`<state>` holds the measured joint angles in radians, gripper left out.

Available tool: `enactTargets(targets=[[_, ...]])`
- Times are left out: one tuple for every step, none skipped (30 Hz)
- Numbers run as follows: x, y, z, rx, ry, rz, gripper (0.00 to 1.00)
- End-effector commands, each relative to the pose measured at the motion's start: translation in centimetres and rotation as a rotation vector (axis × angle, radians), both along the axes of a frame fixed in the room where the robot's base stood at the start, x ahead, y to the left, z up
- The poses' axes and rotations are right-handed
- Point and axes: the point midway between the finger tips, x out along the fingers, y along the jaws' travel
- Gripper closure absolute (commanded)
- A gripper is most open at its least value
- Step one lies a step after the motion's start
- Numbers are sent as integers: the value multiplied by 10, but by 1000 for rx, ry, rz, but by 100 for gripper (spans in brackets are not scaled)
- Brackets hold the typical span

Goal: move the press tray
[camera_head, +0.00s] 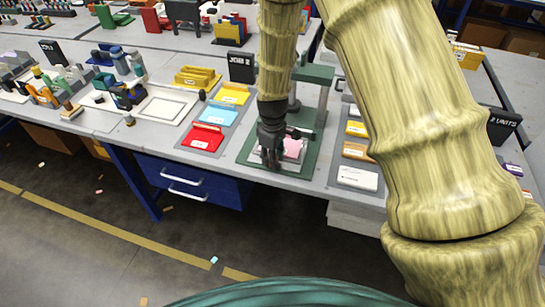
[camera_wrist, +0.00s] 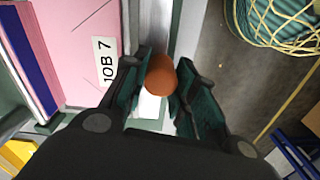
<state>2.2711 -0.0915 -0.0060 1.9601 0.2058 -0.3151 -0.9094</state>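The press tray (camera_head: 262,156) is a pale tray low on the green base of the press, with a pink pad (camera_head: 293,148) on it. In the wrist view the pink pad (camera_wrist: 85,60) carries a label reading JOB 7. A round orange-brown knob (camera_wrist: 160,76) stands at the tray's near edge. My gripper (camera_head: 271,158) points down at the front of the press. In the wrist view my gripper (camera_wrist: 162,80) has its fingers on both sides of the knob, seemingly touching it. The head view hides the knob behind the gripper.
The green press frame (camera_head: 322,100) rises behind and right of my gripper. Red (camera_head: 203,138), blue and yellow trays lie to the left. More coloured trays (camera_head: 357,150) lie to the right. The JOB 2 sign (camera_head: 241,67) stands behind. A blue drawer (camera_head: 190,182) is below the bench.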

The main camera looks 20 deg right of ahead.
Motion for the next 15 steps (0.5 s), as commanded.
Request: enactTargets(targets=[[0, 0, 0, 0, 0, 0, 100], [0, 0, 0, 0, 0, 0, 100], [0, 0, 0, 0, 0, 0, 100], [0, 0, 0, 0, 0, 0, 100], [1, -1, 0, 0, 0, 0, 100], [4, -2, 0, 1, -1, 0, 100], [7, -4, 0, 1, -1, 0, 100], [11, -6, 0, 1, -1, 0, 100], [17, -10, 0, 2, -2, 0, 100], [23, -14, 0, 2, -2, -1, 100], [28, -18, 0, 3, -1, -1, 100], [37, -24, 0, 2, -4, -1, 100], [42, -27, 0, 2, -4, -1, 100], [48, -31, 0, 2, -4, -1, 100], [54, -35, 0, 3, -3, -2, 100]])
